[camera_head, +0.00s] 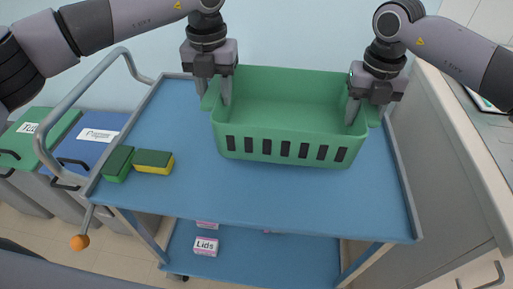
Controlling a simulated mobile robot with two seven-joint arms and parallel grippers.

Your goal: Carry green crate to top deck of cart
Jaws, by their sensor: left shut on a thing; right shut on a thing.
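The green crate (290,150) is upright and empty inside, over the back right part of the cart's blue top deck (260,198). I cannot tell whether its base touches the deck or is slightly above it. My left gripper (226,98) is shut on the crate's left end wall. My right gripper (352,110) is shut on its right end wall. Both grippers point down, one at each end.
The lower deck (290,256) holds a box labelled Lids (206,246). A grey handle (62,108) rises at the cart's left. Bins with green and blue lids (92,133) stand left; a cabinet (440,170) stands right.

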